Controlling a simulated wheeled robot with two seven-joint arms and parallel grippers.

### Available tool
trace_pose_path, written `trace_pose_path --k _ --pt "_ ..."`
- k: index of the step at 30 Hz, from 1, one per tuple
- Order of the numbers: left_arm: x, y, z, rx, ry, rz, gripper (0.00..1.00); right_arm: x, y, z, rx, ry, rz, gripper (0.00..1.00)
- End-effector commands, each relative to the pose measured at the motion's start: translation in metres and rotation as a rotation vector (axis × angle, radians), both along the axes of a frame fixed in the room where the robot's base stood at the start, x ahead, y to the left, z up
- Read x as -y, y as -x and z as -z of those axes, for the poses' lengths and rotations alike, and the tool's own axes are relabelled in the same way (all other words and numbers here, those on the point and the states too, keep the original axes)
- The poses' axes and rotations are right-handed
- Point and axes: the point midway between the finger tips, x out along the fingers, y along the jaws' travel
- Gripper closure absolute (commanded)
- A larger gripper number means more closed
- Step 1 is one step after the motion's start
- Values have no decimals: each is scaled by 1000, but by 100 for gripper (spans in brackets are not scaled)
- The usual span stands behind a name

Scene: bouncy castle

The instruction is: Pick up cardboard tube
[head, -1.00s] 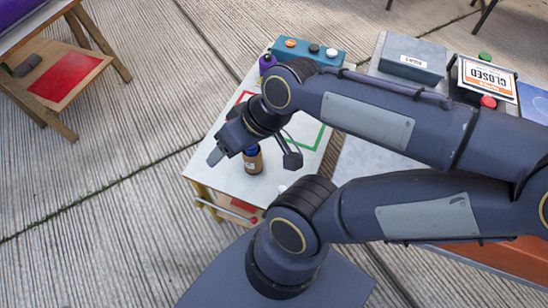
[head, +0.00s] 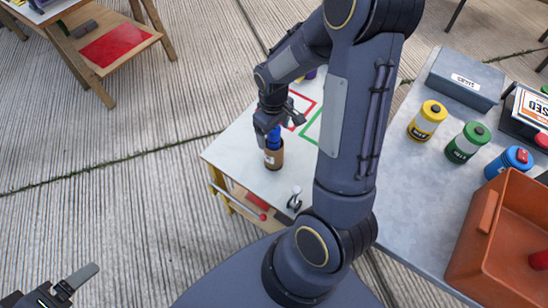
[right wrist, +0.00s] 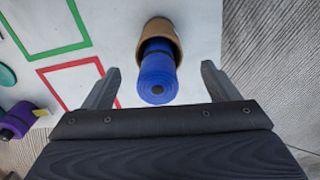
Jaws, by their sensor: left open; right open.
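The cardboard tube (head: 274,158) is a short brown cylinder standing upright on the white table (head: 235,150). A blue roll (right wrist: 157,75) sticks out of its open top; the right wrist view shows the tube's rim (right wrist: 166,28) around it. My right gripper (head: 268,130) is open above the tube, around the blue roll's upper end. In the right wrist view its fingers (right wrist: 160,69) lie on either side of the roll, apart from it. My left gripper (head: 58,292) is open and empty at the lower left, away from the table.
Red (head: 303,105) and green (right wrist: 45,22) outlines mark the white tabletop. A purple roll (right wrist: 17,120) lies near them. On the grey counter at right stand yellow (head: 428,120), green (head: 468,143) and blue (head: 508,162) canisters, a grey box (head: 466,78) and an orange bin (head: 470,240).

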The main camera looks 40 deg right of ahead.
Motion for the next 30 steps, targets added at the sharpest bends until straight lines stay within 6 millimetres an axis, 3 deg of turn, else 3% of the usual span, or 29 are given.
trace_pose_path --k 9,17,30 --pt "0 0 4 0 0 0 17 2 0 44 -3 -1 0 19" --pt "0 0 4 0 0 0 17 2 -1 47 0 -1 1 19" --pt "0 0 4 0 0 0 17 2 -1 46 0 -1 1 74"
